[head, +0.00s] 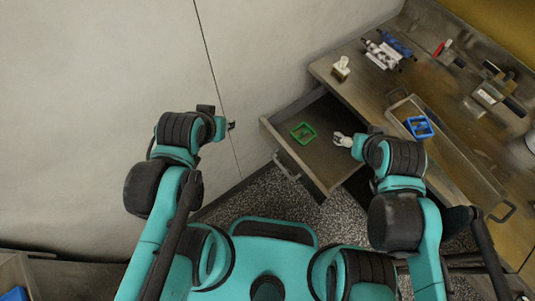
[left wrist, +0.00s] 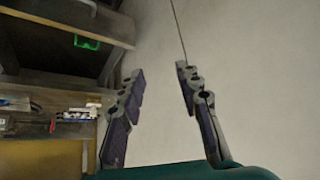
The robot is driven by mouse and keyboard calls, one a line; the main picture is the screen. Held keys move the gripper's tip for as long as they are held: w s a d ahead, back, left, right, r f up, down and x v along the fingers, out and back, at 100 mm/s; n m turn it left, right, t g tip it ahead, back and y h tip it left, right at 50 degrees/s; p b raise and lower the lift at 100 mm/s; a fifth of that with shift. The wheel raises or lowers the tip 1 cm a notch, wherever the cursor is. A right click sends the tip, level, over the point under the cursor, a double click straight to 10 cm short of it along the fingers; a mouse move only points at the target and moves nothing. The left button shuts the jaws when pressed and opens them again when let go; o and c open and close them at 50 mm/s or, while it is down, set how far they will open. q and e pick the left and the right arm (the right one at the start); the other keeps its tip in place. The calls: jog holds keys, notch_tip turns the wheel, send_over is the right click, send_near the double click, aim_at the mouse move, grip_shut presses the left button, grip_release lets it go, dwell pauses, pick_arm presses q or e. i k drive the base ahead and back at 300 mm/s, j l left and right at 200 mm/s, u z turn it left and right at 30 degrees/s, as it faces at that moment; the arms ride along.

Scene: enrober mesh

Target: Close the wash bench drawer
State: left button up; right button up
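The wash bench drawer (head: 325,168) is pulled out from the bench, with its handle (head: 286,166) on the front panel facing lower left. A green square frame (head: 303,132) lies inside it and also shows in the left wrist view (left wrist: 87,42). My left gripper (head: 231,125) is left of the drawer front, apart from it, near the pale wall. In the left wrist view its fingers (left wrist: 158,78) are spread with nothing between them. My right gripper (head: 341,139) appears over the drawer's right part; its fingers are too small to read.
The bench top (head: 365,90) holds a long tray (head: 455,160) with end handles, a blue frame (head: 418,127), a small pale-topped block (head: 341,68) and several tools at the back. Speckled floor (head: 265,195) shows below the drawer. Free room lies between my left gripper and the drawer front.

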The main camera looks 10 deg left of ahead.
aim_at(321, 166)
jog(key=i+l+u, duration=0.1)
jog(key=l+u, duration=0.35)
jog(key=i+l+u, duration=0.1)
jog(key=l+u, duration=0.15)
jog(key=u, duration=0.2)
